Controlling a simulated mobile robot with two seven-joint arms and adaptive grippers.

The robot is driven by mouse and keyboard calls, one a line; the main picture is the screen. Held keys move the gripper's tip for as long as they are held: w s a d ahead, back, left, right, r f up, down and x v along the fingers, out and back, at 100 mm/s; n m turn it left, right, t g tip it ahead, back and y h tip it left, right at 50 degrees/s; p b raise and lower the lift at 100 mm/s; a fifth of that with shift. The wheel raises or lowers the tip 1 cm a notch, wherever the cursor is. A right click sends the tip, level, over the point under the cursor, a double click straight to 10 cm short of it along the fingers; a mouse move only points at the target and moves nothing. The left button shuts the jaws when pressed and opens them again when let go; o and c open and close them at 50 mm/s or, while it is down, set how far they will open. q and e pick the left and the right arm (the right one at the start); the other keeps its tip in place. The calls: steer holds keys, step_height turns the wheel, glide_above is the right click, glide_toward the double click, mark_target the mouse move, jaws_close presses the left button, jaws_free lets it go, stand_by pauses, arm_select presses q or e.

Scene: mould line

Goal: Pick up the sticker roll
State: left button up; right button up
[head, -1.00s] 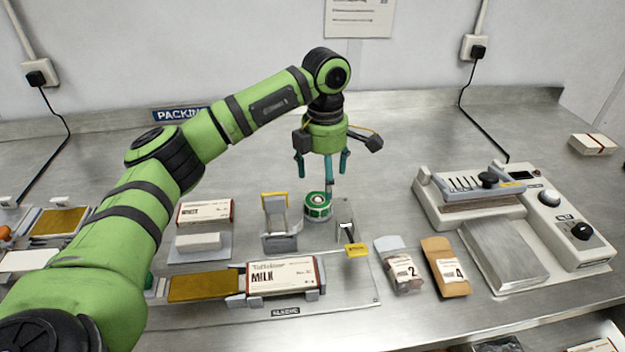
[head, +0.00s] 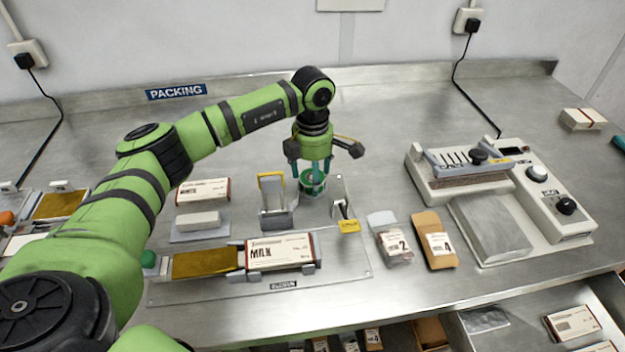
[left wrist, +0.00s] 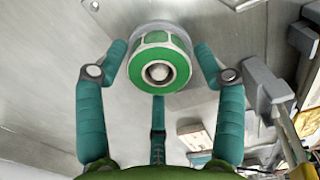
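The sticker roll (head: 309,193), green and white with a round core, stands on its holder on the metal bench, partly hidden by fingers in the head view. In the left wrist view the sticker roll (left wrist: 160,70) faces the camera near the top middle. My left gripper (head: 312,183) points down right over it, its teal fingers spread around it. In the left wrist view a gap shows between the side fingers and the roll; contact cannot be made out. A teal tip (head: 619,142) at the head view's right edge looks like part of my right gripper; its state is hidden.
A grey holder with a yellow bar (head: 273,205) stands just left of the roll. A small yellow-tagged part (head: 347,224) is close on the right. Brown pouch (head: 434,241) and sealing machine (head: 480,190) are further right.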

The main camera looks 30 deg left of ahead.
arm_select(q)
steer(key=c, duration=0.4)
steer(key=o, duration=1.1)
steer(key=shift+o, duration=0.2)
